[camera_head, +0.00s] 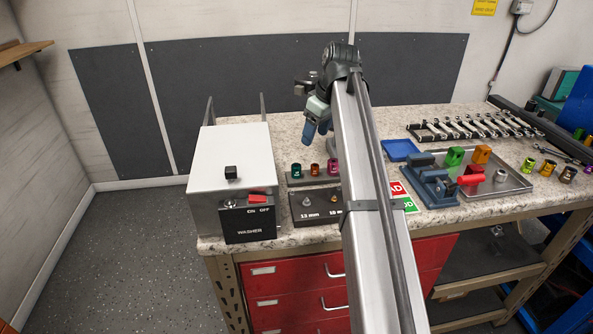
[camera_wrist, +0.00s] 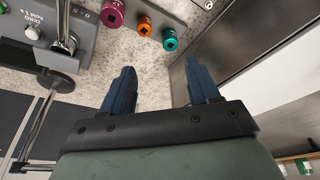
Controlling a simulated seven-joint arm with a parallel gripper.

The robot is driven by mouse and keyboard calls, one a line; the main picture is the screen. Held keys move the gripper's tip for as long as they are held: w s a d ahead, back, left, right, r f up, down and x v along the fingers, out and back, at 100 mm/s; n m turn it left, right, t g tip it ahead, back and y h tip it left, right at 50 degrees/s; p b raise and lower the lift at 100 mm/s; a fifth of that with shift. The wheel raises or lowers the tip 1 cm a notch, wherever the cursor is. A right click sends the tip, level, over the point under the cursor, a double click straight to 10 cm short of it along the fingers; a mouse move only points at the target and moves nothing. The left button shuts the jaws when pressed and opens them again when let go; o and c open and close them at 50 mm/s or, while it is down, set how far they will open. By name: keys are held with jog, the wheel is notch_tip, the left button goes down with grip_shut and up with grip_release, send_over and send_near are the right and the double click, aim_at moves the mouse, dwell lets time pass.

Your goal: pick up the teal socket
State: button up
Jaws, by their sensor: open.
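The teal socket (camera_head: 296,170) stands at the left end of a short row on a dark rail (camera_head: 314,180), beside an orange-red socket (camera_head: 315,169) and a magenta socket (camera_head: 332,166). In the wrist view the teal socket (camera_wrist: 169,39) is at the top centre, beyond the fingertips, with the orange one (camera_wrist: 144,26) and the magenta one (camera_wrist: 112,13) to its left. My gripper (camera_head: 316,132) is behind the row and above the bench. In the wrist view my gripper (camera_wrist: 161,80) has its blue fingers apart with nothing between them.
The washer box (camera_head: 230,160) stands left of the row; its metal side (camera_wrist: 235,50) is close to the right finger in the wrist view. A labelled block (camera_head: 315,203) sits in front. A blue tray (camera_head: 400,150) and a fixture (camera_head: 432,187) are to the right.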

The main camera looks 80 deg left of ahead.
jog(key=s, duration=0.3)
send_over(296, 165)
jog(key=d, duration=0.2)
jog(key=shift+n, duration=0.4)
jog(key=f, duration=0.7)
jog(key=shift+w+a+f, duration=0.15)
jog(key=shift+w+f, duration=0.15)
jog(key=shift+w+x, duration=0.1)
jog(key=shift+x, duration=1.3)
jog(key=shift+w+x, duration=0.15)
jog(key=shift+x, duration=1.2)
jog(key=shift+a, duration=0.2)
jog(key=c, duration=1.1)
